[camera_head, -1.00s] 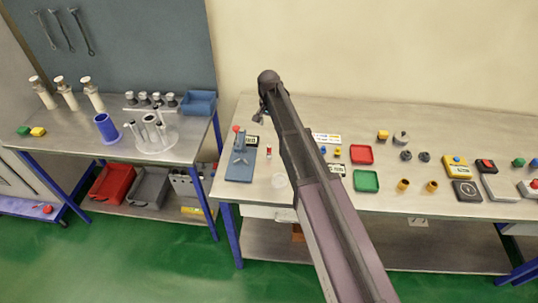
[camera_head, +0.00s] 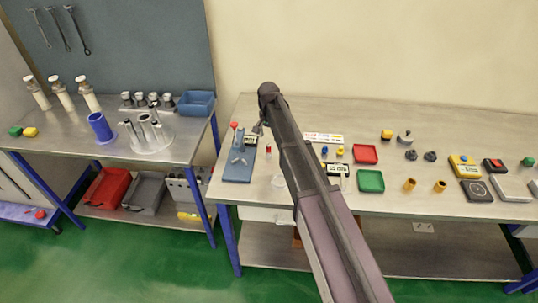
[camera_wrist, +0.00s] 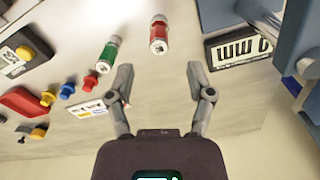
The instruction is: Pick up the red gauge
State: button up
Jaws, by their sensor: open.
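A small cylinder with a red band and pale metal ends (camera_wrist: 158,35), which looks like the red gauge, is on the bench in the wrist view. It also shows in the head view as a small red and white upright piece (camera_head: 268,152). A similar green-banded cylinder (camera_wrist: 108,53) is beside it in the wrist view; my arm seems to hide it in the head view. My gripper (camera_wrist: 159,72) is open and empty, its fingers spread, with the red cylinder beyond the fingertips. In the head view my gripper (camera_head: 259,127) is above the bench, behind the red cylinder.
A blue press with a red knob (camera_head: 237,165) stands just left of the red cylinder. A black and white display (camera_wrist: 238,47) is close by. Red (camera_head: 365,153) and green (camera_head: 370,181) trays lie right of my arm.

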aim_at(269, 145)
dwell(0.4)
jog(key=shift+f+b, duration=2.6)
jog(key=shift+f, duration=0.05)
jog(key=shift+d, duration=0.1)
grip_shut()
